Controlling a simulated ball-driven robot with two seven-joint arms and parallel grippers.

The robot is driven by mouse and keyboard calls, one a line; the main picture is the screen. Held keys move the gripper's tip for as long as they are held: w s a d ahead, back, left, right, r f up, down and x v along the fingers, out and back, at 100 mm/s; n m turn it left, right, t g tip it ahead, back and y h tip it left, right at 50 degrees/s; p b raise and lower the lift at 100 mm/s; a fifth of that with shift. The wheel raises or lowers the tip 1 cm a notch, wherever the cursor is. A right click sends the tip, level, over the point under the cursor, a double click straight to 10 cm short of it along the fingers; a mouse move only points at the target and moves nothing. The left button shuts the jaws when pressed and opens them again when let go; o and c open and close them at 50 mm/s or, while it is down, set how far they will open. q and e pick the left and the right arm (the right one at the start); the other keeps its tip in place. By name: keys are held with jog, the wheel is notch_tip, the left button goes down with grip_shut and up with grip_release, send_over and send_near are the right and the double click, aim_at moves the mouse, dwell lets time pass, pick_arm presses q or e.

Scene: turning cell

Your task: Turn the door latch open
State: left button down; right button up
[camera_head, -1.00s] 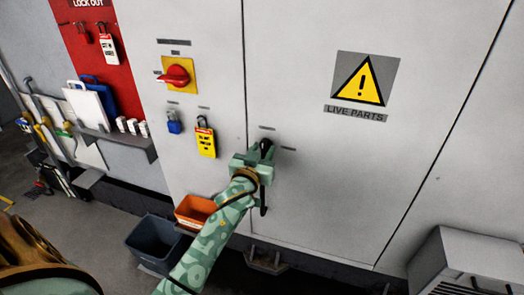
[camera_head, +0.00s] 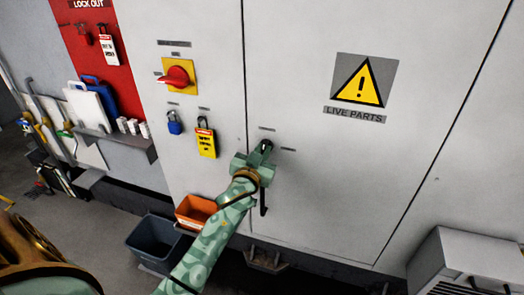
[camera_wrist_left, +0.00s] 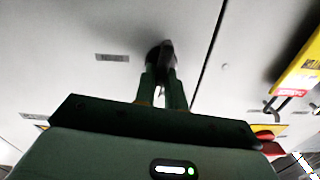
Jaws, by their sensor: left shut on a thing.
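The door latch (camera_head: 266,146) is a small dark handle on the white cabinet door (camera_head: 310,190), near the door's left seam. In the left wrist view the dark latch (camera_wrist_left: 163,52) stands between my finger tips. My left gripper (camera_head: 261,155) is shut on the latch; in the left wrist view its two green fingers (camera_wrist_left: 162,78) lie close together around it. The gripper body hides the lower part of the latch. My right gripper is not in view.
An orange bin (camera_head: 194,212) and a grey bin (camera_head: 153,243) sit below. A grey unit (camera_head: 465,262) stands at lower right.

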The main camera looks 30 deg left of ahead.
pick_arm(q)
jog(key=m+p, duration=0.1)
jog(key=m, duration=0.2)
jog(key=shift+d+m, duration=0.1)
jog(key=shift+m, duration=0.2)
jog(key=shift+w+d+f+m+p, duration=0.1)
jog(key=shift+m+p, duration=0.05)
jog(key=shift+m, duration=1.95)
jog(key=shift+s+d+f+m+p, duration=0.1)
jog(key=shift+m+p, duration=0.1)
jog(key=shift+m, duration=1.9)
jog(key=shift+w+f+m+p, duration=0.1)
jog(key=shift+m+p, duration=0.05)
jog(key=shift+m, duration=1.95)
jog(key=c, duration=1.5)
grip_release()
jog(key=shift+o, duration=0.2)
jog(key=b+v, duration=0.2)
jog(key=v, duration=1.4)
jog(key=shift+d, duration=0.2)
